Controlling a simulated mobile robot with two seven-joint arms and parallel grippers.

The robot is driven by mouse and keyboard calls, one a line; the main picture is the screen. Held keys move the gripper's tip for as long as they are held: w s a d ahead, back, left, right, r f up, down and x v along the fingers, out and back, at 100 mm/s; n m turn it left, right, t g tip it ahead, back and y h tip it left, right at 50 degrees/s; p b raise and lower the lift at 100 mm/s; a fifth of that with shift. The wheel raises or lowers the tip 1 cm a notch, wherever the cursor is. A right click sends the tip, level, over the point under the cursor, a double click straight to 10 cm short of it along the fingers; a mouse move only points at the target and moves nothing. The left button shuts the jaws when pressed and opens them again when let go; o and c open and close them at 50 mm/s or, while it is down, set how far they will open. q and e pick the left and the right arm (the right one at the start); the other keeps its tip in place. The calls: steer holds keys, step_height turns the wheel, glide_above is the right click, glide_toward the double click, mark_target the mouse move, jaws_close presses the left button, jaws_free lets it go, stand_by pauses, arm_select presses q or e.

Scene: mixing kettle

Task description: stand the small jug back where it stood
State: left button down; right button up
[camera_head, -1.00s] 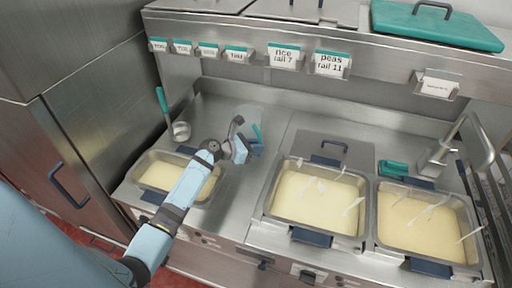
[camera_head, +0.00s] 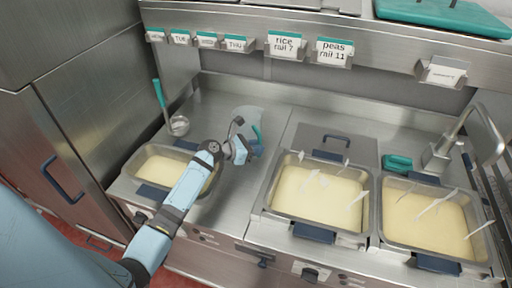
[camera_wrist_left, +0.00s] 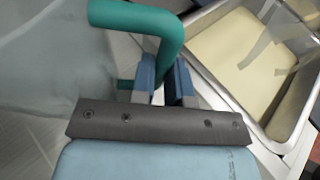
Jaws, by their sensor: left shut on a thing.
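The small jug (camera_head: 249,116) is clear with a teal handle (camera_head: 257,134). It is at the steel counter between the left pan and the middle pan, partly hidden behind my left gripper (camera_head: 250,148). In the left wrist view the jug's clear body (camera_wrist_left: 45,75) fills the left side, and its teal handle (camera_wrist_left: 165,35) runs between my gripper's blue fingers (camera_wrist_left: 166,85). My left gripper is shut on the handle. I cannot tell whether the jug's base touches the counter. My right gripper is not in view.
Pans of pale yellow food stand at left (camera_head: 148,162), middle (camera_head: 272,200) and right (camera_head: 386,235). A teal-handled ladle (camera_head: 160,95) stands behind the left pan. A label rail (camera_head: 240,20) runs above. Bare counter (camera_head: 215,95) lies around the jug. A tap (camera_head: 480,120) is at right.

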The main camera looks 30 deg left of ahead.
arm_select(q)
steer(key=shift+f, duration=0.45)
steer(key=c, duration=1.1)
jaws_free()
steer(key=shift+o, duration=0.3)
steer(key=shift+s, duration=0.1)
